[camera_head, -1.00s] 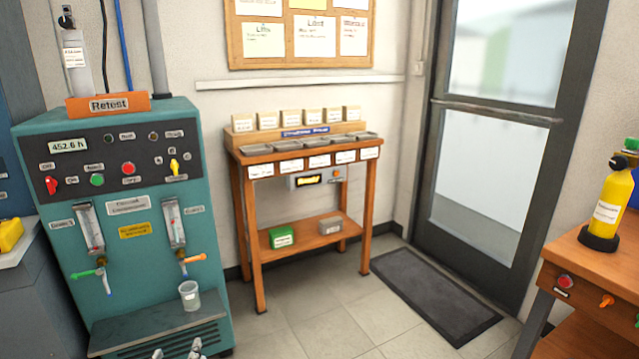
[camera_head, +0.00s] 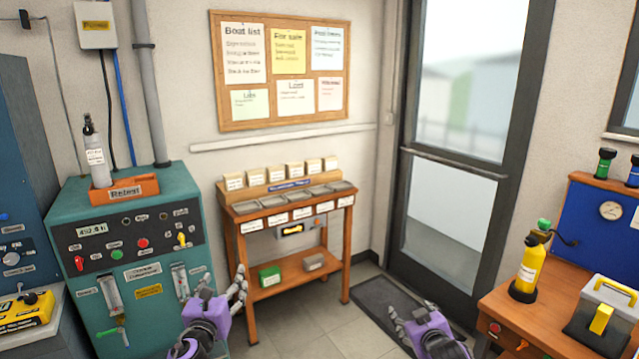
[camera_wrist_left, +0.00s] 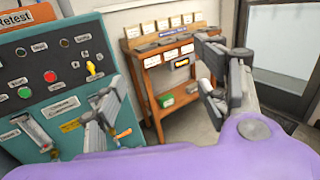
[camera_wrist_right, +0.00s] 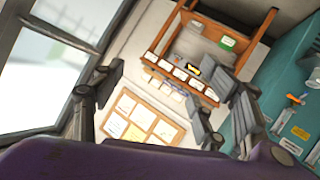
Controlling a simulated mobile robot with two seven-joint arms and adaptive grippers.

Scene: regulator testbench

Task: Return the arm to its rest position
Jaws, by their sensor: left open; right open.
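My left gripper (camera_head: 221,283) is raised in front of the teal machine and the small wooden stand in the head view. It is open and empty; its spread fingers also show in the left wrist view (camera_wrist_left: 155,88). My right gripper (camera_head: 410,312) is lower right, in front of the dark floor mat and door. It is open with nothing between its fingers, as the right wrist view shows (camera_wrist_right: 160,98). Both grippers are apart from the furniture. The left one hides the machine's lower right part.
The teal machine (camera_head: 165,215) stands left, with a grey bottle (camera_head: 97,155) behind its Retest sign. The wooden stand (camera_head: 240,240) with trays is in the middle. At right, a workbench (camera_head: 525,310) carries a yellow bottle (camera_head: 529,266) and a toolbox (camera_head: 605,320). Floor between is clear.

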